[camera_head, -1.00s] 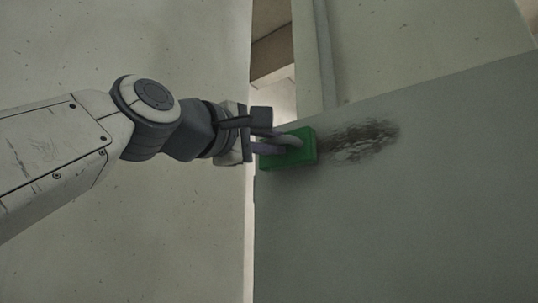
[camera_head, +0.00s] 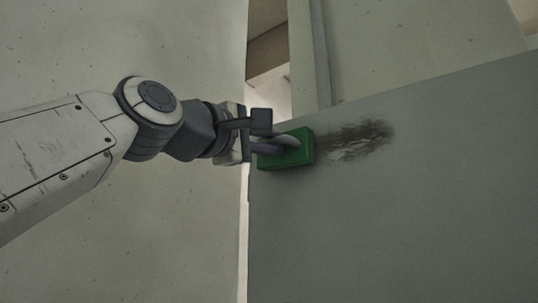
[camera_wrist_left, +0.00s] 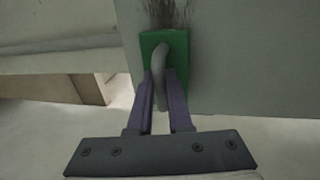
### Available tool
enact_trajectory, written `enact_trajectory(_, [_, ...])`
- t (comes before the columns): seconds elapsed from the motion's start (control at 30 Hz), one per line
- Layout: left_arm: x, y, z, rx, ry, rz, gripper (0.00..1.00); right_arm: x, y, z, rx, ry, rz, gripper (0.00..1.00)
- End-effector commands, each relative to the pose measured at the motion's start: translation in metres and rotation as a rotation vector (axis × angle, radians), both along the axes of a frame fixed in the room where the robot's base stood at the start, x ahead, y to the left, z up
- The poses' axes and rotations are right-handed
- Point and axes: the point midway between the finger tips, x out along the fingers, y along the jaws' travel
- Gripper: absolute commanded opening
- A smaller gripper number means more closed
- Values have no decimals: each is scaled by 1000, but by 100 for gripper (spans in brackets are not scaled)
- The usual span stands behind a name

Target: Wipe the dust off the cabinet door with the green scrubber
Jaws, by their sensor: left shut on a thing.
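The green scrubber (camera_head: 287,158) is a green block with a grey loop handle, at the upper left part of the grey-green cabinet door (camera_head: 400,220). My left gripper (camera_head: 268,144) is shut on the handle. In the left wrist view the two purple fingers (camera_wrist_left: 158,100) close around the handle of the scrubber (camera_wrist_left: 152,42). The block appears to be against the door face. A dark dust smear (camera_head: 358,140) lies on the door just right of the scrubber. The smear also shows beyond the block in the left wrist view (camera_wrist_left: 168,12). My right gripper is not in view.
A pale speckled wall or panel (camera_head: 120,50) fills the left side. A gap with a brownish ledge (camera_head: 268,52) and an upright post (camera_head: 320,50) lie behind the door's upper left corner. The lower door face is clear.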

Motion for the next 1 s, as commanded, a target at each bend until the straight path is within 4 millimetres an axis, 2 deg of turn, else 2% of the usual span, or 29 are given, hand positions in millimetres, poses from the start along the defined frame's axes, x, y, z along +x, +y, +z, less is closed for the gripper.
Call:
enact_trajectory(0.57, [9, -7, 0, 0, -1, -1, 0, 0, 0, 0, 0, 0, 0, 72])
enact_trajectory(0.7, [6, -10, 0, 0, 0, -2, 0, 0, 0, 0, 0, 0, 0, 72])
enact_trajectory(1.0, [-10, -30, 0, 2, -1, -5, 0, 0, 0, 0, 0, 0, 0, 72])
